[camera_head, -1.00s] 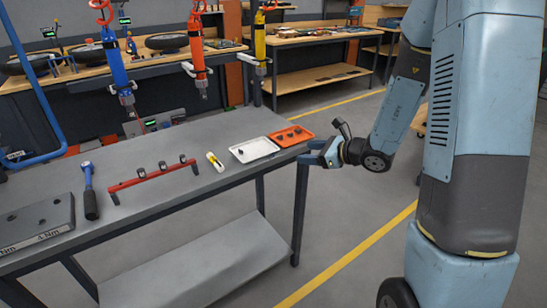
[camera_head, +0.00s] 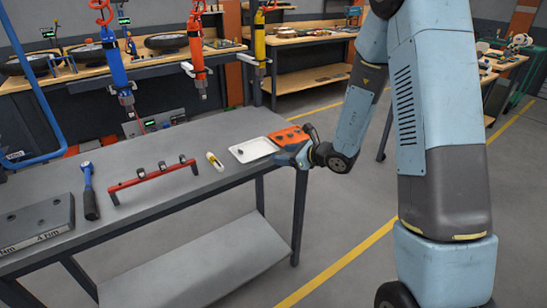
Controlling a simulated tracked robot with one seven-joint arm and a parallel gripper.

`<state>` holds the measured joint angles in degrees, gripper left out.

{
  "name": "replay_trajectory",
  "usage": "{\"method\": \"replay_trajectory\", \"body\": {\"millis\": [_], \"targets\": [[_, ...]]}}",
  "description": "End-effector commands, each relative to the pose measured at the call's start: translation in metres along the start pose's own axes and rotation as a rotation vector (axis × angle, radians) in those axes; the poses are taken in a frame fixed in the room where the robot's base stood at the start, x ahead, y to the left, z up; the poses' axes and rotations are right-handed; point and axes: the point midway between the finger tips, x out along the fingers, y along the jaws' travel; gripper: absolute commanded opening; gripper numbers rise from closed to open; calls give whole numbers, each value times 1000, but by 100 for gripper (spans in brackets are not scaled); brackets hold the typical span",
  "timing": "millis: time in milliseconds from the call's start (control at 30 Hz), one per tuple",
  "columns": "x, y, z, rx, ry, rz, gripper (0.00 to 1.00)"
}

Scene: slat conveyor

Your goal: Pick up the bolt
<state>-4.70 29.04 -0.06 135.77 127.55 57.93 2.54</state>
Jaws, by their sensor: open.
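An orange tray (camera_head: 292,134) lies at the right end of the grey workbench, with small dark parts in it. A white tray (camera_head: 262,146) lies just left of it and holds one small dark piece (camera_head: 240,151). These pieces are too small to tell which is the bolt. My gripper (camera_head: 281,157) is open at the near right side of the orange tray, pointing left over the bench end. It hides the tray's near right part. I see nothing held between the fingers.
Left along the workbench (camera_head: 150,215) lie a yellow and white marker-like item (camera_head: 215,162), a red bar with clamps (camera_head: 150,178), a blue-handled tool (camera_head: 89,190) and a grey block (camera_head: 37,222). Power tools hang above the bench's back. The floor right of the bench is clear.

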Motion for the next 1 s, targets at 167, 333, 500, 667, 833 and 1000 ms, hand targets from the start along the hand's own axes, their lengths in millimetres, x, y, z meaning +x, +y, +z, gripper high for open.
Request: {"method": "replay_trajectory", "body": {"millis": [167, 333, 500, 667, 833, 1000], "targets": [[25, 4, -5, -1, 0, 3, 63], [39, 4, -5, -1, 1, 1, 63], [39, 4, -4, -1, 0, 1, 63], [39, 4, -4, -1, 0, 1, 49], [39, 4, -4, -1, 0, 1, 33], [39, 4, -4, -1, 0, 1, 17]]}}
